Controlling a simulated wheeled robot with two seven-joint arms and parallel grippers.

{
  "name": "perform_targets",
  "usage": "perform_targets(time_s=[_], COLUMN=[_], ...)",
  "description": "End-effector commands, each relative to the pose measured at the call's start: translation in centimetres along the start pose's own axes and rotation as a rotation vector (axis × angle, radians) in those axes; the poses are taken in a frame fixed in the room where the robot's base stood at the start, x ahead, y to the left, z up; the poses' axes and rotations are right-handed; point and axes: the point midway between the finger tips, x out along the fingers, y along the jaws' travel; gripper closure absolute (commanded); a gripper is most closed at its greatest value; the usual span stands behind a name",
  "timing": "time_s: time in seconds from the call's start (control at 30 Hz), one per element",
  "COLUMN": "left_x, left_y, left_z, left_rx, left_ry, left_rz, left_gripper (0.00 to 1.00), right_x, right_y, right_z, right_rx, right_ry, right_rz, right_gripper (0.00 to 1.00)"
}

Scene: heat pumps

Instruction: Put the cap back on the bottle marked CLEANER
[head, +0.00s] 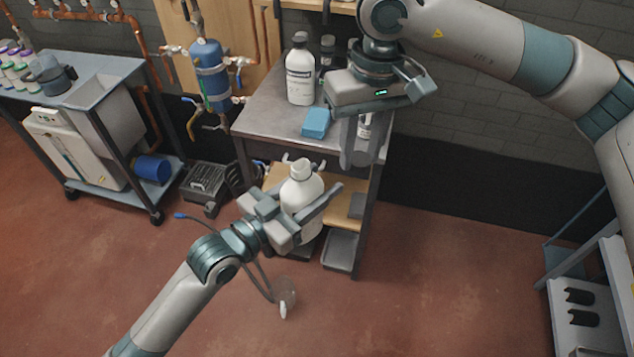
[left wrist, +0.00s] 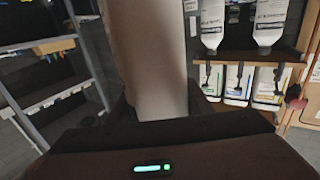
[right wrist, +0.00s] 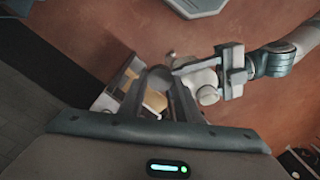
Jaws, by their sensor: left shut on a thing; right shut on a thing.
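A white bottle (head: 301,190) is upright in my left gripper (head: 300,212), which is shut around its body in front of the bench. Its narrow neck points up and shows no cap; its label is not readable. The bottle fills the middle of the left wrist view (left wrist: 150,60) and also shows in the right wrist view (right wrist: 206,82). My right gripper (head: 358,155) points down, above and right of the bottle. It is shut on a round grey cap (right wrist: 160,78), apart from the bottle. In the head view the cap is hard to tell from the fingers.
The bench (head: 268,118) behind carries a labelled white bottle (head: 300,75), a blue block (head: 316,122) and smaller containers. A blue tank (head: 210,75) with pipes stands left of it. A cart (head: 110,75) is at far left, a rack (head: 590,290) at far right. Open floor lies in front.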

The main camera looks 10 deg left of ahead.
Motion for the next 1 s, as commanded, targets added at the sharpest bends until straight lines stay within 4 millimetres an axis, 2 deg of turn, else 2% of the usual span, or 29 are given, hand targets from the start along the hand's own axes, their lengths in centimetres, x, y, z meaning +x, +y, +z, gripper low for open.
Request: perform_targets(time_s=[0.03, 0.2, 0.4, 0.6, 1.0], left_x=[0.0, 0.0, 0.0, 0.0, 0.0], left_y=[0.0, 0.0, 0.0, 0.0, 0.0], left_z=[0.0, 0.0, 0.0, 0.0, 0.0], left_rx=[0.0, 0.0, 0.0, 0.0, 0.0], left_ry=[0.0, 0.0, 0.0, 0.0, 0.0], left_rz=[0.0, 0.0, 0.0, 0.0, 0.0], left_gripper=[0.95, 0.95, 0.95, 0.95, 0.95], right_x=[-1.0, -3.5, -5.5, -6.0, -5.9], right_y=[-1.5, -5.5, -8.8, -9.9, -9.9], right_z=[-0.7, -2.1, -2.9, -3.0, -3.0], right_rx=[-0.035, -0.14, -0.222, -0.25, -0.251], right_ry=[0.003, -0.004, -0.01, -0.014, -0.014], right_rz=[0.004, 0.015, 0.027, 0.031, 0.031], right_gripper=[0.9, 0.9, 0.9, 0.9, 0.9])
